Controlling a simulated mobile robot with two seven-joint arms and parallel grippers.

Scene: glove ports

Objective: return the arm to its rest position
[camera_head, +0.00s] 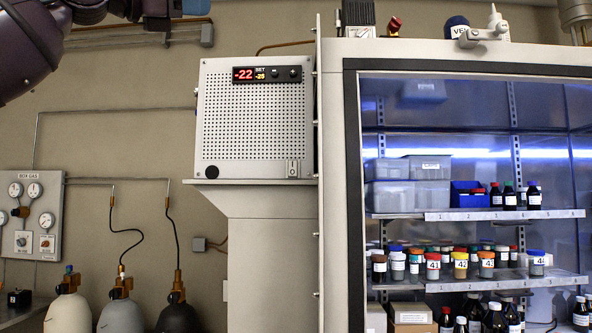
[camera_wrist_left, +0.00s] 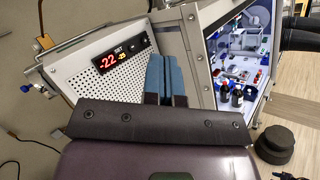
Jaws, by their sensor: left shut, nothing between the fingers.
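My left arm (camera_head: 30,45) comes in at the top left of the head view. The blue fingertips of my left gripper (camera_head: 196,7) show at the top edge there, in front of the wall; the rest of the gripper is partly cut off. In the left wrist view, the two blue fingers (camera_wrist_left: 166,80) are together with nothing between them. They are in front of the perforated cooling unit (camera_head: 255,120) and the glovebox; I cannot tell the distance. My right gripper is not in view.
The lit glovebox (camera_head: 338,180) fills the right, with shelves of bottles and jars behind its window. The cooling unit's display reads -22. A gas panel (camera_head: 32,214) and several gas cylinders (camera_head: 121,314) stand at left. Small items sit on the glovebox top.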

